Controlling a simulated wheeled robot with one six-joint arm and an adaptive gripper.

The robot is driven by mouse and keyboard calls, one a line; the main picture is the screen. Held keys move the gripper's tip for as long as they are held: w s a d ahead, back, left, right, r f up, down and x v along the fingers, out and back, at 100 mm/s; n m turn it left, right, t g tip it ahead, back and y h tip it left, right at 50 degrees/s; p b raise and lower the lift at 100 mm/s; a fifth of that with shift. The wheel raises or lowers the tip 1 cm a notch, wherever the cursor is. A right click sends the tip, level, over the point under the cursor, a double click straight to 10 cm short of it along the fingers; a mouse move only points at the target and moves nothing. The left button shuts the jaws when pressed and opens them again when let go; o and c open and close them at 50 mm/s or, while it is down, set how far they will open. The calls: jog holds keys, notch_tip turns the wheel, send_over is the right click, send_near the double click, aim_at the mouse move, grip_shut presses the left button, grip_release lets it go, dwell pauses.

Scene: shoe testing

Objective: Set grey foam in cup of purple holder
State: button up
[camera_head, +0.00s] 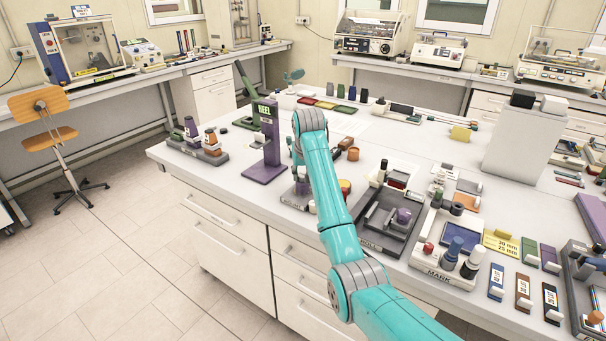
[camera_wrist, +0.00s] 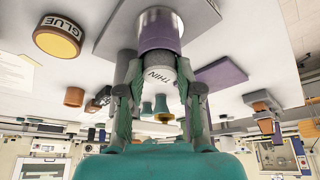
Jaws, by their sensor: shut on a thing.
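My gripper (camera_wrist: 160,92) is shut on a pale grey round piece marked THIN (camera_wrist: 158,76) in the wrist view. A purple cylinder (camera_wrist: 160,40) with a grey end lies right beyond that piece; I cannot tell whether the two are joined or only touching. A purple holder with a HEEL sign (camera_head: 268,172) stands left of my arm in the head view. A purple slab (camera_wrist: 221,72) at right in the wrist view may be its base. In the head view my arm hides the gripper.
A round jar marked GLUE (camera_wrist: 58,36) stands close by in the wrist view.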

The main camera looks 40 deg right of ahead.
jog(key=shift+f, duration=0.35)
jog(key=shift+s+f, duration=0.2)
jog(key=shift+f, duration=0.35)
jog(key=shift+c, duration=0.4)
jog(key=o, duration=0.6)
jog(key=shift+o, duration=1)
jog(key=shift+w+f, duration=0.1)
jog(key=shift+f, duration=0.05)
